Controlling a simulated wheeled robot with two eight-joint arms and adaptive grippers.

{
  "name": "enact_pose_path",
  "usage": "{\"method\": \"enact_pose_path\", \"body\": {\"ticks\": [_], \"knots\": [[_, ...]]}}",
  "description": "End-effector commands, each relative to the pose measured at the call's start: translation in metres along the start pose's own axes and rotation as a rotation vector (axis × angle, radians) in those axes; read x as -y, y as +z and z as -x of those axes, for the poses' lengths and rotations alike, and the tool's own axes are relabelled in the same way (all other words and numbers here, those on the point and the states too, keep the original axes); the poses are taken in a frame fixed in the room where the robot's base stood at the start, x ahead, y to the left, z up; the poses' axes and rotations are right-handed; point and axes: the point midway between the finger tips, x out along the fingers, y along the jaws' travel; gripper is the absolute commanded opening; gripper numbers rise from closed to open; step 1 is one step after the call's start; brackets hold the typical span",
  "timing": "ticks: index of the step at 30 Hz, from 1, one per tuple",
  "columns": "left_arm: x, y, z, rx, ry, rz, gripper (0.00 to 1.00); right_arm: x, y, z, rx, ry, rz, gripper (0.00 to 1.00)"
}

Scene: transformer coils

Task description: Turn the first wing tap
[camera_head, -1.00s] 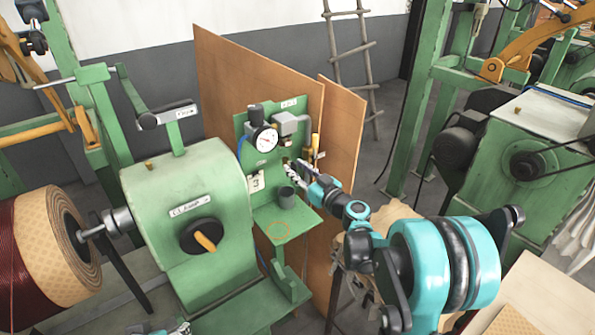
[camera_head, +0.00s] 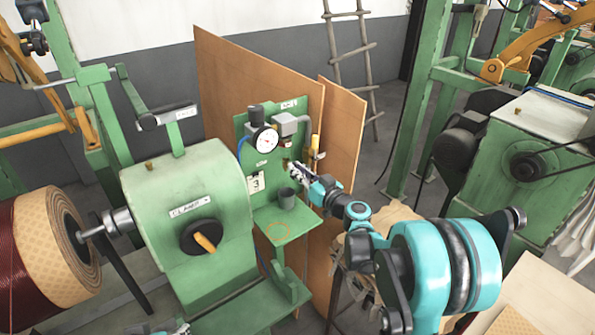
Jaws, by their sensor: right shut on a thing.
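The wing tap is on the green panel (camera_head: 243,128), below and right of the round gauge (camera_head: 265,139). It is small and mostly hidden by my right gripper (camera_head: 293,169). My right gripper reaches in from the right with its jaws at the panel, shut on the tap. A small piece of my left gripper (camera_head: 180,329) shows at the bottom edge; its jaws are too cut off to read.
A dark cup (camera_head: 287,198) stands on the small green shelf (camera_head: 262,215) just below my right gripper. A yellow-handled tool (camera_head: 315,142) hangs right of the panel. The green clamp housing (camera_head: 150,195) with a black knob (camera_head: 202,236) stands to the left.

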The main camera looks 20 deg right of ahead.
Motion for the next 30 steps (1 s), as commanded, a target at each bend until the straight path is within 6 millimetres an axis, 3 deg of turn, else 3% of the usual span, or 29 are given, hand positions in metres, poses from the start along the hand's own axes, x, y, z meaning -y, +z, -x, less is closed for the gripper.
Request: {"method": "enact_pose_path", "body": {"ticks": [30], "knots": [[0.0, 0.008, -0.012, 0.0, 0.0, 0.0, 0.67, -0.012, 0.007, 0.0, 0.0, 0.0, -0.948, 0.0]]}}
